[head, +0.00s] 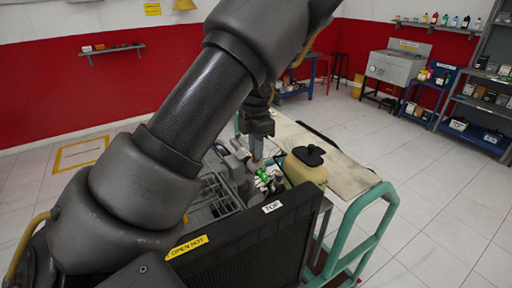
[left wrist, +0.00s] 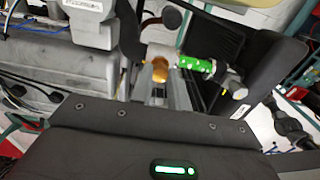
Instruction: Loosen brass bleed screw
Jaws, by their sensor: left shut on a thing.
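The brass bleed screw (left wrist: 160,71) shows in the left wrist view as a small copper-coloured cylinder at the fingertips. My left gripper (left wrist: 160,84) is shut on it, its fingers pointing away from the camera. In the head view my left gripper (head: 256,152) reaches down into the engine trainer between the radiator and the tan tank. A small orange-brown bit (head: 254,160) shows at its tips there. A bright green fitting (left wrist: 195,64) sits just right of the screw; it also shows in the head view (head: 264,173).
The black radiator panel (head: 245,245) with TOP and OPEN HOT labels stands in front. A tan tank with a black cap (head: 306,167) is close on the right. A green tube frame (head: 378,215) edges the trainer. Open tiled floor lies to the right.

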